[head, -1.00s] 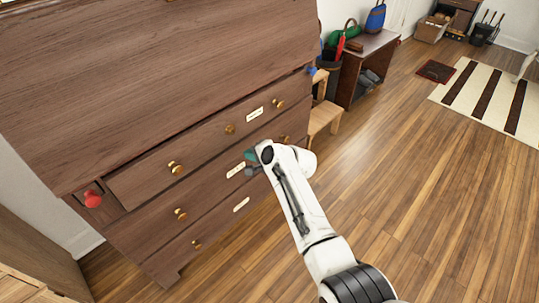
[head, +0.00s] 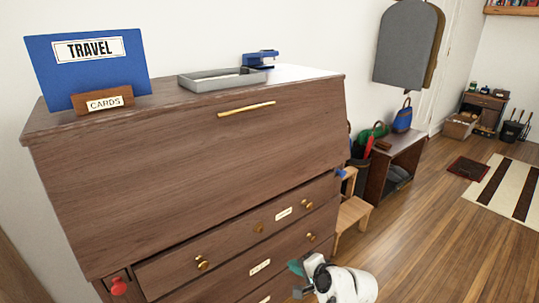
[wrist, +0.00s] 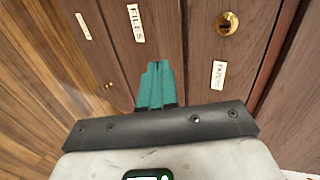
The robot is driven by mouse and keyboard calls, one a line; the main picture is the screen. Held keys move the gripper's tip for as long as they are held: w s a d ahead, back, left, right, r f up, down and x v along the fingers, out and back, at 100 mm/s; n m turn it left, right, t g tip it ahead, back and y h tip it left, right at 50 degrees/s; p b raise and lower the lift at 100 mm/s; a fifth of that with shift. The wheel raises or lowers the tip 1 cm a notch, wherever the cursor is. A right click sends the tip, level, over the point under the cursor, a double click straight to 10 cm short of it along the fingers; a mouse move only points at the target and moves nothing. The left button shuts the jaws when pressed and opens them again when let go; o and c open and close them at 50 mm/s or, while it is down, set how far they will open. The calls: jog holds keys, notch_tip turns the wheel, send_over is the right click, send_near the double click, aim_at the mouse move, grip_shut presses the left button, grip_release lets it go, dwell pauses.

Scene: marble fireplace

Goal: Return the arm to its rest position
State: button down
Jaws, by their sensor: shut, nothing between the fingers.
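My gripper (wrist: 154,84) shows in the wrist view with its teal fingers together and nothing between them. In the head view my gripper (head: 297,268) is at the bottom, in front of the lower drawers of a brown wooden desk (head: 190,170). The wrist view shows drawer fronts with white labels, one reading "FILES" (wrist: 136,23), and a brass knob (wrist: 227,23) to the right of the fingers. I cannot tell whether the fingertips touch the drawer front. Most of my arm is below the head view.
On the desk top stand a blue TRAVEL card (head: 90,70) in a wooden holder, a grey tray (head: 205,84) and a blue stapler (head: 260,59). A wooden step stool (head: 352,212) and a low bench (head: 402,165) stand to the right. Open wooden floor (head: 450,240) lies at right.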

jog(key=s+d+f+n+g+h, duration=0.1)
jog(key=s+d+f+n+g, duration=0.2)
jog(key=s, duration=0.6)
jog(key=s+d+f+n+h, duration=0.2)
jog(key=s+d+f, duration=0.3)
jog(key=s, duration=0.4)
jog(key=s+d+r+n+g+h, duration=0.1)
jog(key=s+d+n+g, duration=0.15)
jog(key=s, duration=0.65)
jog(key=s+d+r+n+g+h, duration=0.15)
jog(key=s+d, duration=0.25)
jog(key=s, duration=0.5)
jog(key=s+d+r+n+g+h, duration=0.1)
jog(key=s+d+r+h, duration=0.15)
jog(key=s, duration=0.65)
notch_tip(320, 180, up, 14)
jog(key=d+y+p, duration=0.1)
jog(key=p, duration=1.4)
jog(key=shift+s+r, duration=0.15)
jog(key=shift+r, duration=0.05)
